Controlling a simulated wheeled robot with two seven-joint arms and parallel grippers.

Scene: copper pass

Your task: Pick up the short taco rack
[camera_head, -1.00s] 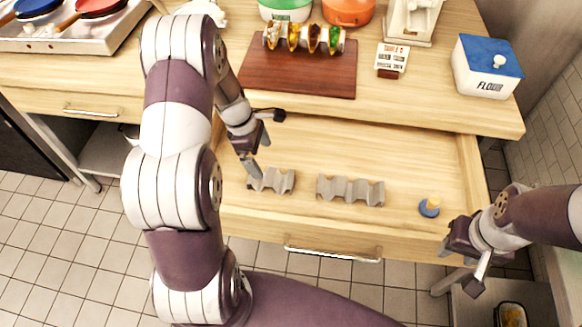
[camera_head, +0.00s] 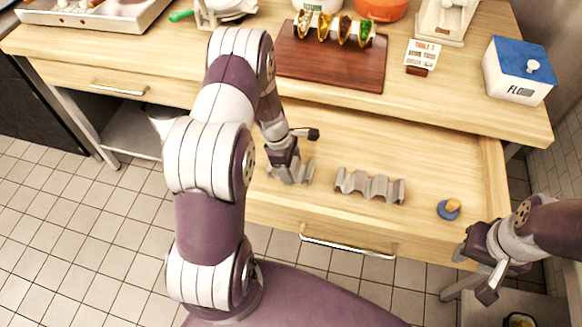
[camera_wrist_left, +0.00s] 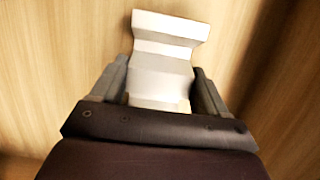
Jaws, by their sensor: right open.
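The short taco rack (camera_head: 306,172) is a small grey zigzag piece at the left of the open drawer. My left gripper (camera_head: 287,172) is down at it and hides part of it. In the left wrist view the rack (camera_wrist_left: 165,62) lies between the two fingers (camera_wrist_left: 161,78), one on each side, with what look like narrow gaps. It appears to rest on the wood. A longer grey taco rack (camera_head: 370,186) lies to its right, apart from it. My right gripper (camera_head: 480,268) is open and empty beyond the drawer's front right corner.
A small blue and yellow object (camera_head: 449,209) sits in the drawer (camera_head: 420,165) at the right. On the counter stand a board (camera_head: 340,72) with filled tacos, a small sign (camera_head: 422,56) and a flour box (camera_head: 518,72). The drawer's back middle is clear.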

